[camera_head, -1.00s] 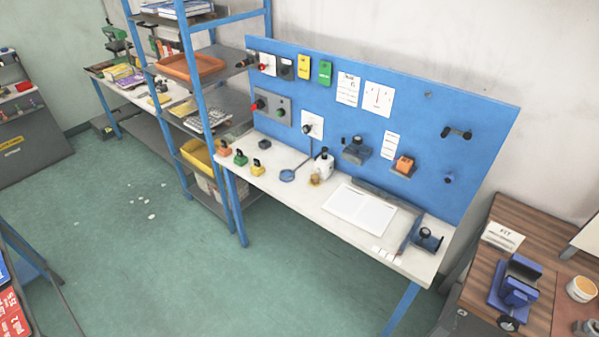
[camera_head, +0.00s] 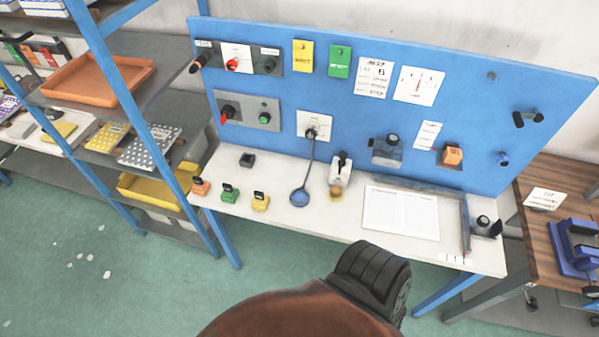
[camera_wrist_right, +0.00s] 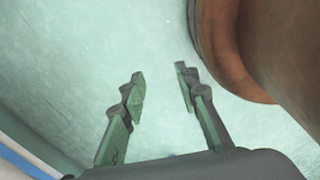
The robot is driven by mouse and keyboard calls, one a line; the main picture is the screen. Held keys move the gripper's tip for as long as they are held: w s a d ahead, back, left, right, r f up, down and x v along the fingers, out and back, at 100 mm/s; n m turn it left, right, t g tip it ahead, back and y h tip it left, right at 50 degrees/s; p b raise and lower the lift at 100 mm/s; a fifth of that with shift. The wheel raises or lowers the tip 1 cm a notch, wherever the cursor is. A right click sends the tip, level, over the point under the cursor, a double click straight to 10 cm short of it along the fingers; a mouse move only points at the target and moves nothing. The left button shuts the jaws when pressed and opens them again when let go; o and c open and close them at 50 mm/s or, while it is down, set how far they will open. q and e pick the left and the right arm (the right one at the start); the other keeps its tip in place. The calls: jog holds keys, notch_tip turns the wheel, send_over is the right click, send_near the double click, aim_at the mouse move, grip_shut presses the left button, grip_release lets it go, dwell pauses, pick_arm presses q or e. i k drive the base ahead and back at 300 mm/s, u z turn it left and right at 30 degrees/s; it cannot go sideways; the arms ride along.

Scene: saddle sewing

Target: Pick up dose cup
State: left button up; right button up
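A small amber cup (camera_head: 336,193), which looks like the dose cup, stands on the white bench under the front of a white dispenser (camera_head: 341,172). It is too small to tell whether anything is in it. My right gripper (camera_wrist_right: 159,84) shows in the right wrist view with its two fingers apart and nothing between them, above the green floor. It is away from the cup, which does not show in that view. My left gripper is in neither current view.
A blue pegboard (camera_head: 290,93) stands behind. A shelf rack (camera_head: 150,125) is at left, a wooden table (camera_head: 540,225) at right.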

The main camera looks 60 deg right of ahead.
aim_at(336, 189)
jog(key=i, duration=1.3)
jog(key=z, duration=1.85)
